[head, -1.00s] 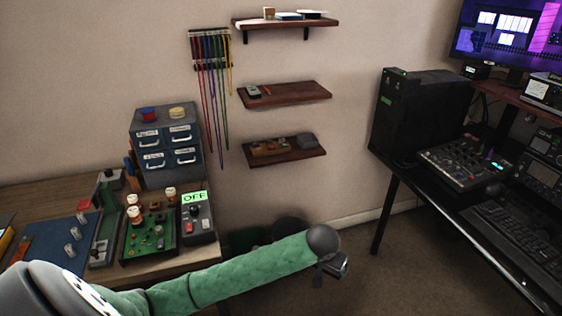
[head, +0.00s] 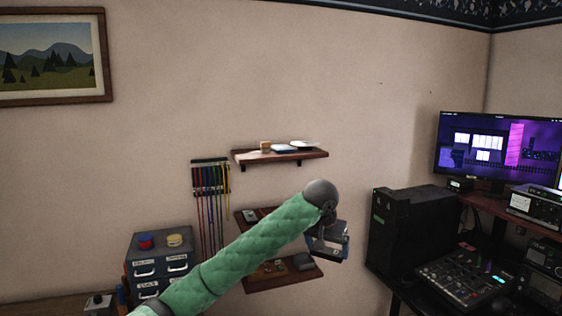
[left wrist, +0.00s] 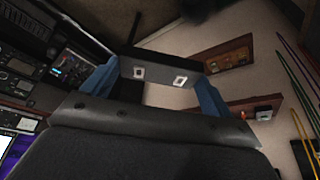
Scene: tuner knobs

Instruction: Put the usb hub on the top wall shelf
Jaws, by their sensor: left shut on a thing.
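My left gripper (head: 328,243) is raised in front of the wall, to the right of the shelves in the head view. In the left wrist view its blue fingers (left wrist: 157,82) are shut on the usb hub (left wrist: 160,68), a dark box with two pale square ports facing the camera. In the head view the hub is hard to make out at the gripper. The top wall shelf (head: 310,155) is a brown board, above and to the left of the gripper. My right gripper is not in view.
A tan block (head: 265,146), a blue-white item (head: 284,149) and a white item (head: 302,146) stand on the top shelf. My arm partly hides two lower shelves. Hanging cables (head: 210,180) are to the left; a black computer case (head: 420,235) is to the right.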

